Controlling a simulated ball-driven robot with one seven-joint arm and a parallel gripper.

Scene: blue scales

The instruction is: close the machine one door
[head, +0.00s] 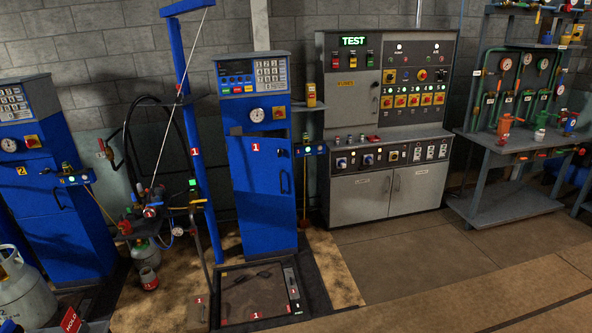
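Machine one (239,118) is a tall blue cabinet in the middle of the head view, with a keypad panel and a round gauge at its top. Its blue door (258,195) is below the gauge and bears a red "1" label (256,148). A dark handle (286,180) is on the door's right side. The door looks about flush with the cabinet front; I cannot tell whether a small gap is open. My gripper is not in view.
A low platform (232,312) with red "1" labels lies before machine one. A blue post (190,110) and a hose rig stand to its left. Machine two (60,220) is far left. A grey TEST console (388,90) stands right. The floor at front right is clear.

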